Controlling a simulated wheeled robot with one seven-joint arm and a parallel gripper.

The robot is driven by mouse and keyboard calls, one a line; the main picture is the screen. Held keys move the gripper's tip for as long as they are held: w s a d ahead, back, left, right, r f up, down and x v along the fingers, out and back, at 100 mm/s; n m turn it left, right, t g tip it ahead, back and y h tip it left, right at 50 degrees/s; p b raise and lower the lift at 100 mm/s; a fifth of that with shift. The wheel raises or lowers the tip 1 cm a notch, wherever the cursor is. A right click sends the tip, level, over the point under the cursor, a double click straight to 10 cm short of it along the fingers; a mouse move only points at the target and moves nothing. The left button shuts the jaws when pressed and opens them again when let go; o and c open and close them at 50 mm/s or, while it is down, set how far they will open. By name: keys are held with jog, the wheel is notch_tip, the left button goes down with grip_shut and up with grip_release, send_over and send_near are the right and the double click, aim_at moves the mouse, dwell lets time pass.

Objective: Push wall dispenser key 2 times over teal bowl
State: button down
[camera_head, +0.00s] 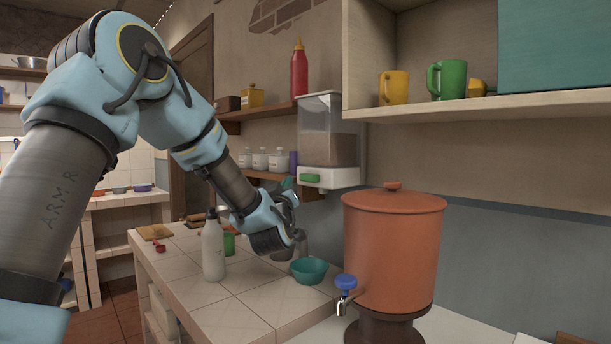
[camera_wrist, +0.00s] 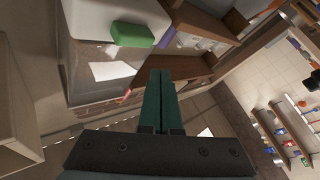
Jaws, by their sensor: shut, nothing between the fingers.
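The wall dispenser (camera_head: 328,142) is a clear bin of brown contents above a white base, with a green key (camera_head: 312,178) on its front. The key also shows in the wrist view (camera_wrist: 132,35), up and left of my fingertips. The teal bowl (camera_head: 309,271) sits upright on the tiled counter, below the dispenser. My gripper (camera_head: 288,184) is just left of the dispenser base, apart from the key. In the wrist view its teal fingers (camera_wrist: 161,75) are together with nothing between them.
A white bottle (camera_head: 213,248) and a green cup (camera_head: 229,243) stand left of the bowl. A terracotta water urn (camera_head: 392,250) with a blue tap (camera_head: 346,283) stands to the right. A shelf (camera_head: 490,104) with mugs juts out at upper right.

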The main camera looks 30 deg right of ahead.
aim_at(303, 177)
jog(key=shift+w+d+b, duration=0.15)
jog(key=shift+d+b, duration=0.1)
jog(key=shift+d, duration=0.55)
jog(key=shift+w+d+b, duration=0.15)
jog(key=shift+d+b, duration=0.1)
jog(key=shift+d, duration=0.5)
jog(key=shift+d+f, duration=0.1)
jog(key=shift+d, duration=0.05)
dwell(0.8)
jog(key=shift+d+b, duration=0.3)
jog(key=shift+b, duration=0.1)
jog(key=shift+w+d, duration=0.2)
jog(key=shift+d, duration=0.45)
dwell(0.8)
jog(key=shift+a+b, duration=0.1)
jog(key=shift+b, duration=0.2)
jog(key=shift+s+a+b, duration=0.25)
jog(key=shift+a+b, duration=0.3)
jog(key=shift+a, duration=0.45)
